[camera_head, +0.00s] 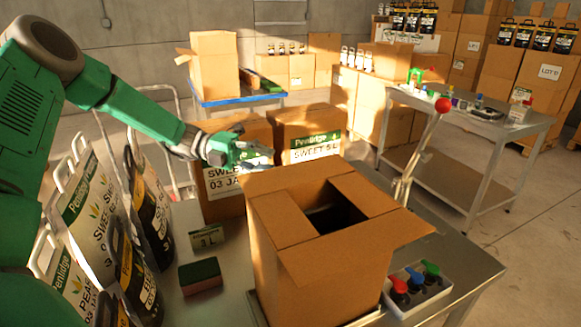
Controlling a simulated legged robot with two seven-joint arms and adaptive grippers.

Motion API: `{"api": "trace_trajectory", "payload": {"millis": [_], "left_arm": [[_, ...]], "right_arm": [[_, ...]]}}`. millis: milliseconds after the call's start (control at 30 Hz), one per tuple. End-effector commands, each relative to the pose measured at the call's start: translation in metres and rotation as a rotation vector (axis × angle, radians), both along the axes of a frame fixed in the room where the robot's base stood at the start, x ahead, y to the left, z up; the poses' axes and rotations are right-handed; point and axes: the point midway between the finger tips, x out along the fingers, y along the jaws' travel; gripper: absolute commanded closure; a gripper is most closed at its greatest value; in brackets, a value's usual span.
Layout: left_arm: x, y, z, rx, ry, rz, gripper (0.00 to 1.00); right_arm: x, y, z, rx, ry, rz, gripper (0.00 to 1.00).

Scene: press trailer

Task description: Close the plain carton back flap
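The plain brown carton (320,270) stands upright on the metal table in the middle of the view. Its top is partly open, with a dark gap into the inside. The back flap (290,174) is at the far edge, but its exact angle is hard to tell. Side flaps lie around the gap, and the front flap (355,249) sticks outward toward the front right. My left gripper (262,154), green and grey, is just behind and above the carton's far left edge, apparently not touching it. Its fingers are too small to judge. My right gripper is not in view.
Printed cartons (313,133) stand behind the plain one. Tall printed bags (85,225) crowd the left. A green-topped sponge-like block (199,276) and a small sign (206,236) lie left of the carton.

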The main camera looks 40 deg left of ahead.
Motion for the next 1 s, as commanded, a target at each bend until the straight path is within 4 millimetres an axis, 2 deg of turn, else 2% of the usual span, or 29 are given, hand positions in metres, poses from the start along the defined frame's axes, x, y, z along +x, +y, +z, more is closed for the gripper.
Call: {"api": "trace_trajectory", "payload": {"millis": [100, 300, 467, 733, 767, 800, 1000], "left_arm": [[0.005, -0.02, 0.0, 0.001, 0.001, -0.005, 0.77], [0.014, -0.045, -0.003, 0.001, -0.002, -0.004, 0.77], [0.018, -0.054, -0.004, 0.0, -0.003, -0.002, 0.77], [0.019, -0.055, -0.005, 0.0, -0.004, -0.002, 0.77], [0.019, -0.056, -0.005, 0.0, -0.004, -0.002, 0.84], [0.019, -0.056, -0.004, 0.001, -0.005, -0.002, 0.98], [0.019, -0.058, -0.005, 0.004, -0.003, -0.002, 1.0]], "right_arm": [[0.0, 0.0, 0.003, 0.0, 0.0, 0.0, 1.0], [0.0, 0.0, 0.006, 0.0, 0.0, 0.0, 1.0], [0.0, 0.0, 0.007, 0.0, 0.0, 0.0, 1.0], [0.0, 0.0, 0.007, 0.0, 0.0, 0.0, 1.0], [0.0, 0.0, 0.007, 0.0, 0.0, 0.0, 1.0], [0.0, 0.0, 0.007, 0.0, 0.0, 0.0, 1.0], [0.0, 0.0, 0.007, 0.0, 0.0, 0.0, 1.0]]}}
